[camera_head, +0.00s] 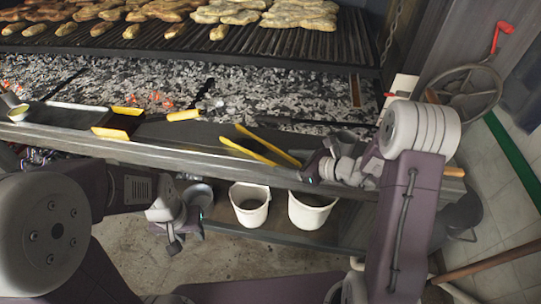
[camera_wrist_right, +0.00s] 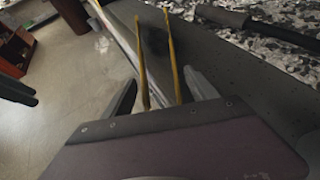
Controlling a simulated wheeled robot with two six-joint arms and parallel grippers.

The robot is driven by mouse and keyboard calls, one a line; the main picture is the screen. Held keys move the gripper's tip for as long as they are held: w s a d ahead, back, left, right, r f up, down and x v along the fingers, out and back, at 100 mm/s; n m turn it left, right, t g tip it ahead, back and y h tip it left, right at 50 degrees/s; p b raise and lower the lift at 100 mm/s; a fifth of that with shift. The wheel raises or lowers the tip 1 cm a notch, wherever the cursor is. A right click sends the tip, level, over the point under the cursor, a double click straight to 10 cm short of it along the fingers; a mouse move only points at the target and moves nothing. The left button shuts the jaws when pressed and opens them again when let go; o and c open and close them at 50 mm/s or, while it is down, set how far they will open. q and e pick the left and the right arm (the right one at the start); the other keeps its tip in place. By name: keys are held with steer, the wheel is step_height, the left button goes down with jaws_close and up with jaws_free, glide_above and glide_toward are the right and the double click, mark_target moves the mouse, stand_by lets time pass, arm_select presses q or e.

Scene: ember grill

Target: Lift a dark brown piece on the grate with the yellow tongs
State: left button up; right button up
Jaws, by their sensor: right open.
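The yellow tongs (camera_head: 262,146) lie on the grill's front ledge, their two arms spread apart. They also show in the right wrist view (camera_wrist_right: 173,58). My right gripper (camera_head: 312,167) is open at the tongs' right end; in the right wrist view its two fingers (camera_wrist_right: 160,92) stand on either side of the tongs' arms, and I cannot tell whether they touch. Dark brown pieces (camera_head: 160,9) lie on the grate (camera_head: 270,41) at the upper left. My left gripper (camera_head: 175,232) hangs in front of and below the ledge, away from the tongs; its finger opening is unclear.
Paler pieces (camera_head: 300,14) and several small sausages (camera_head: 131,31) are also on the grate. Glowing coals (camera_head: 150,85) lie below it. Yellow-handled tools (camera_head: 185,115) and a dark tray (camera_head: 70,116) are on the left ledge. Two white buckets (camera_head: 312,212) stand underneath. A crank wheel (camera_head: 470,92) is at right.

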steer(key=c, duration=0.6)
step_height(320, 180, up, 10)
steer(key=p, duration=0.8)
